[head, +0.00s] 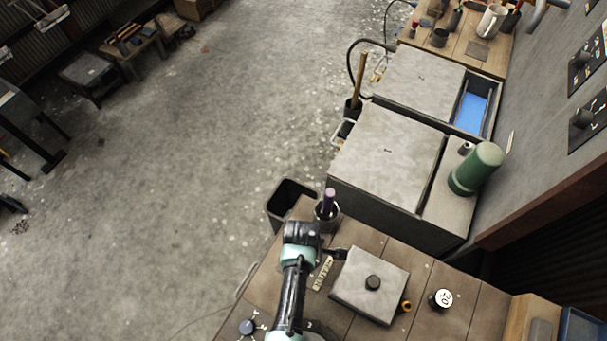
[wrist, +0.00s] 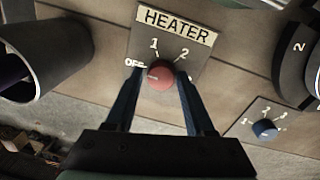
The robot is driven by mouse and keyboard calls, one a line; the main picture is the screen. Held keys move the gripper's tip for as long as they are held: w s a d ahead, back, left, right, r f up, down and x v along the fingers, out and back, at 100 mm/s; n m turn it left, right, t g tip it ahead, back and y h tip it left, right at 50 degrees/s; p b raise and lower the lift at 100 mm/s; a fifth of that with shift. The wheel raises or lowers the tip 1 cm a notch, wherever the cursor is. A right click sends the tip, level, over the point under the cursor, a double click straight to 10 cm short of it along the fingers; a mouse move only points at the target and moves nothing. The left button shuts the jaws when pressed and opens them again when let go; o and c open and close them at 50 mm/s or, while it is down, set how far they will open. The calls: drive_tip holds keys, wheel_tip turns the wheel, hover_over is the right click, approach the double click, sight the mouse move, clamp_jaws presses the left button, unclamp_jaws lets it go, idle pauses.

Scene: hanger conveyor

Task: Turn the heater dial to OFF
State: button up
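The heater dial (wrist: 160,76) is a round red knob on a grey plate under a HEATER label (wrist: 176,22). OFF, 1 and 2 are readable around it; the mark at lower right is mostly hidden by a finger. A pale mark on the dial faces left, roughly toward OFF. My gripper (wrist: 161,84) has one finger on each side of the dial, very close to it; I cannot tell whether they touch it. In the head view the heater plate (head: 323,273) lies on the wooden bench, beside my arm's end, and the dial is hidden.
A blue dial (wrist: 264,128) with its own numbers sits right of the heater plate. A dark cup (wrist: 45,62) stands at left, and in the head view it holds a purple-handled item (head: 328,200). A grey square block (head: 350,302) with a black knob is close on the right.

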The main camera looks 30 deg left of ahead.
drive_tip(key=shift+o, duration=1.1)
wheel_tip(320, 180, up, 13)
drive_tip(key=b, duration=0.1)
drive_tip(key=shift+s, duration=0.4)
